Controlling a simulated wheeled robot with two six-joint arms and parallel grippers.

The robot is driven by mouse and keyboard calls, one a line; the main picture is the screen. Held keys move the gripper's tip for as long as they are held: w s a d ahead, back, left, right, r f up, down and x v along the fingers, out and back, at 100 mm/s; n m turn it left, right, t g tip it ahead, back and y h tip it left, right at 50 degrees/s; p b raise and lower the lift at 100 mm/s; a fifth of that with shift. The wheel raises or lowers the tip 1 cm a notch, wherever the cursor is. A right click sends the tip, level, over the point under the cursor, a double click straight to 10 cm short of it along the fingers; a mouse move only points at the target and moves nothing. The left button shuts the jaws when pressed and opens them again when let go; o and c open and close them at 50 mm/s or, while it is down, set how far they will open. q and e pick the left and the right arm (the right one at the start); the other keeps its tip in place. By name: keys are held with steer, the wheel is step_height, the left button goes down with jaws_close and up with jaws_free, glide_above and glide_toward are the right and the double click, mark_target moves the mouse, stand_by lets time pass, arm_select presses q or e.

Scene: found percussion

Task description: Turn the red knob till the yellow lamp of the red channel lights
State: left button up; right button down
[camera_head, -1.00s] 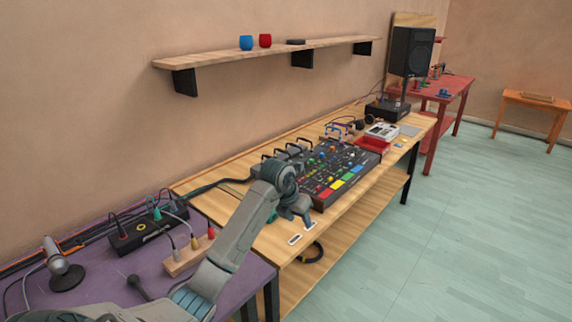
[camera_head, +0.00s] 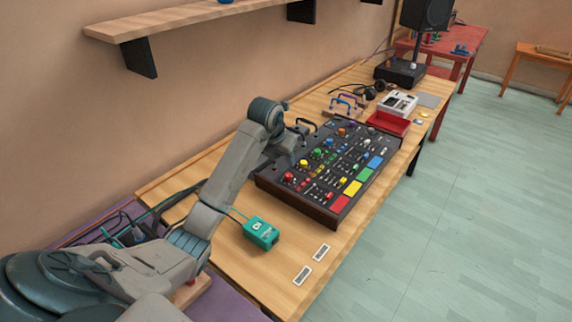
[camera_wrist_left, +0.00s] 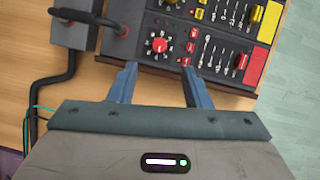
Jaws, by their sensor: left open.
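The mixing console (camera_head: 330,215) lies on the wooden bench, with rows of coloured knobs and faders. The red knob (camera_wrist_left: 159,45) is round with a white pointer mark, near the console's corner; it also shows in the head view (camera_head: 288,177). My left gripper (camera_wrist_left: 159,68) is open and empty. Its two blue-grey fingers point at the knob, which appears between and just beyond their tips, apart from them. Small red buttons (camera_wrist_left: 190,47) sit beside the knob. I cannot make out a lit yellow lamp. In the head view my left gripper is partly hidden by its wrist.
A red fader (camera_wrist_left: 241,61) and a red pad (camera_wrist_left: 265,24) are right of the knob. A black box with a thick cable (camera_wrist_left: 74,33) stands left of it. A teal box (camera_head: 261,233) and two label plates (camera_head: 303,275) lie on the bench. A red tray (camera_head: 388,122) stands beyond the console.

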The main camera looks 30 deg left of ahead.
mark_target(288, 175)
arm_select(q)
steer(key=p+x, duration=0.1)
steer(key=x, duration=0.4)
steer(key=shift+s, duration=0.15)
steer(key=p+x, duration=0.1)
steer(key=x, duration=0.3)
steer(key=shift+r, duration=0.1)
steer(key=shift+f, duration=0.5)
steer(key=c, duration=0.7)
jaws_close()
arm_select(e)
steer(key=shift+s+d+r, duration=0.25)
steer(key=shift+s+r, duration=0.25)
steer(key=shift+r, duration=0.05)
steer(key=shift+s+d+r, duration=0.2)
steer(key=shift+s+r, duration=0.3)
